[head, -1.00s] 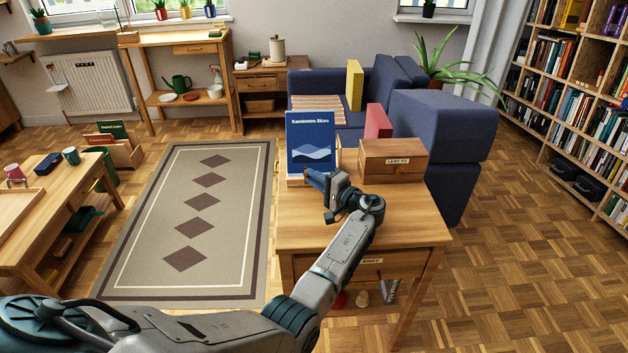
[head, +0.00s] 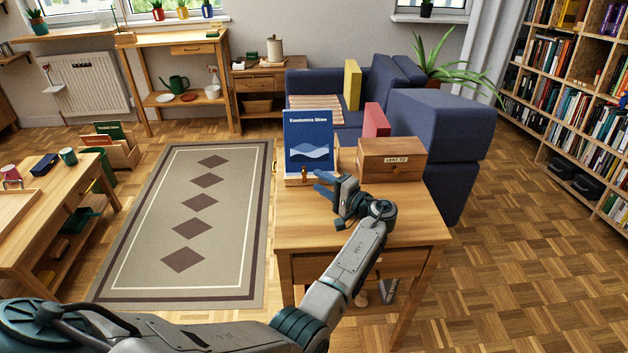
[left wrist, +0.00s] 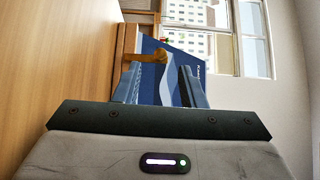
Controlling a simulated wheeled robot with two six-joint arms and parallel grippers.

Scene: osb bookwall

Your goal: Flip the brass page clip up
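A blue book (head: 308,140) with a pale wave stands upright on a wooden stand (head: 298,182) on the small table (head: 410,215). The brass page clip (head: 304,174) shows as a small post before the book's lower edge. In the left wrist view, turned sideways, the clip (left wrist: 150,57) lies across the book's lower part just beyond the fingertips. My left gripper (head: 321,183) is close to the right of the clip, with fingers apart and nothing between them. Its two blue fingers also show in the left wrist view (left wrist: 160,75). I cannot see contact with the clip. My right gripper is out of view.
A labelled wooden box (head: 392,160) stands right of the book, close behind my gripper. A red book (head: 376,122) stands behind it. A blue sofa (head: 440,125) is beyond the table. The table's front right is clear.

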